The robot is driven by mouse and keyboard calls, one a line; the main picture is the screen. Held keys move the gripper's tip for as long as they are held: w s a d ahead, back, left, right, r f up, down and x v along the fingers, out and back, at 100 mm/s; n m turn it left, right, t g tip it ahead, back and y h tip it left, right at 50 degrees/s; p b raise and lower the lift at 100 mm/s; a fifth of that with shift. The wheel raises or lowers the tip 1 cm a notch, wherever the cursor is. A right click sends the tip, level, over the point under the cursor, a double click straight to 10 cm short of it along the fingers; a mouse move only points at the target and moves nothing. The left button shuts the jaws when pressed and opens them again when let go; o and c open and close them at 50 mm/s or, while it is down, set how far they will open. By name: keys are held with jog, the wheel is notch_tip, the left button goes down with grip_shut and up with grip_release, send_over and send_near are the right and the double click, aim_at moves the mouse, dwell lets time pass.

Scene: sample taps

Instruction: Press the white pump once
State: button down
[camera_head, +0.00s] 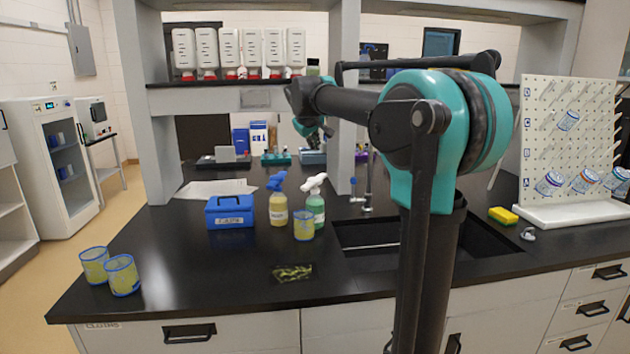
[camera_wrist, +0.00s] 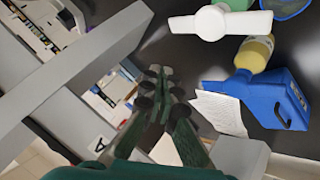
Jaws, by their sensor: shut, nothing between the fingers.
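The white pump (camera_head: 314,182) tops a green bottle (camera_head: 316,208) standing upright on the black bench. In the wrist view the white pump (camera_wrist: 212,22) is at the top, right of centre, with its bottle mostly hidden beneath it. A yellow bottle (camera_head: 278,210) with a blue pump (camera_head: 276,181) stands just to its left. My gripper (camera_wrist: 160,82) shows in the wrist view with its dark fingers together and empty, apart from the white pump. In the head view my gripper (camera_head: 318,129) is small and partly hidden, behind and above the bottles.
A blue-rimmed cup (camera_head: 304,225) stands close in front of the green bottle. A blue box (camera_head: 230,212) is left of the bottles, and a dark sink (camera_head: 385,262) is to the right. A shelf (camera_head: 232,99) spans above.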

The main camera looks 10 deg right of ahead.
send_near(315, 178)
jog(key=shift+w+d+f, duration=0.3)
jog(key=shift+w+f, duration=0.15)
jog(key=shift+w, duration=0.4)
jog(key=shift+w+d+f, duration=0.25)
jog(key=shift+w+f, duration=0.25)
jog(key=shift+w, duration=0.3)
jog(key=shift+w+d+f, duration=0.3)
jog(key=shift+w+f, duration=0.15)
jog(key=shift+w, duration=0.4)
jog(key=shift+f, duration=0.15)
jog(key=shift+f, duration=0.3)
jog(key=shift+f, duration=0.8)
dwell(0.5)
jog(key=shift+r, duration=1.25)
jog(key=shift+r, duration=2.5)
